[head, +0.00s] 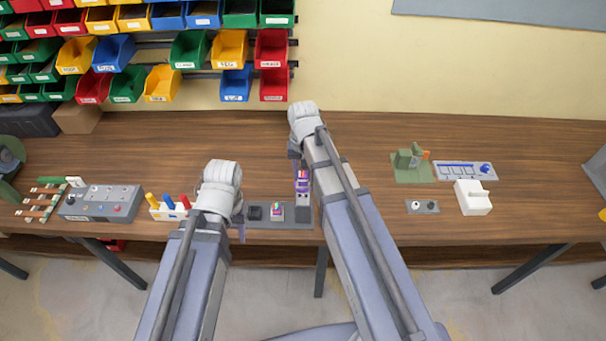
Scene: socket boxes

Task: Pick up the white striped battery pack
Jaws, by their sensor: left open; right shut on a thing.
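A grey socket base (262,223) lies near the table's front edge, between my two arms. A small light block with coloured marks (277,210) sits on its middle. A purple and white striped pack (302,183) stands upright above its right end; I cannot tell whether it touches the base. My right gripper (301,171) is shut on this pack, its fingers mostly hidden by my arm. My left gripper (242,234) points down at the base's left end, open, largely hidden behind its wrist. I cannot tell for sure which block is the white striped one.
A grey box with knobs (100,203) and a white holder with coloured pegs (168,208) stand to the left. A green device (411,165), a grey tray (452,170), a white block (472,197) and a small knob panel (422,206) stand right. The table's middle back is clear.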

